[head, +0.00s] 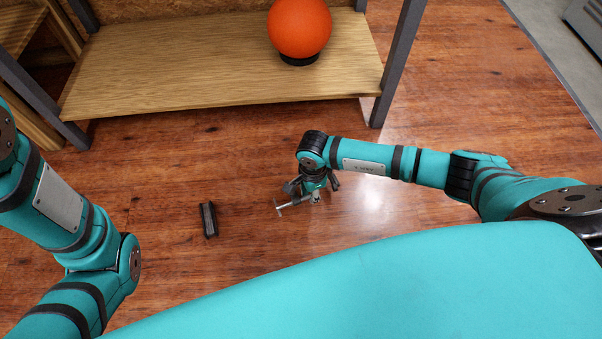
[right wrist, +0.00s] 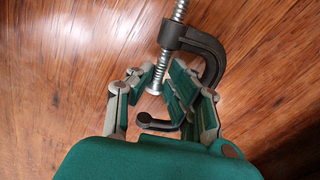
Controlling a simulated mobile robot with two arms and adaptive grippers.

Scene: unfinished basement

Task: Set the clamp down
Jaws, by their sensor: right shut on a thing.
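The clamp has a dark C-shaped frame and a silver screw. In the right wrist view the clamp (right wrist: 208,50) lies between and just beyond the fingers of my right gripper (right wrist: 158,86), which is shut on it. In the head view the gripper (head: 313,190) points down over the wooden floor, and part of the clamp (head: 281,208) sticks out to its left. The rest of the clamp is hidden by the gripper there. I cannot tell whether the clamp touches the floor. My left arm shows at the left, but its gripper is out of view.
A small dark block (head: 208,220) lies on the floor left of the clamp. A wooden shelf (head: 180,75) with dark metal posts stands behind, bearing an orange ball (head: 299,27) on a dark base. The floor (head: 440,110) right of the shelf is clear.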

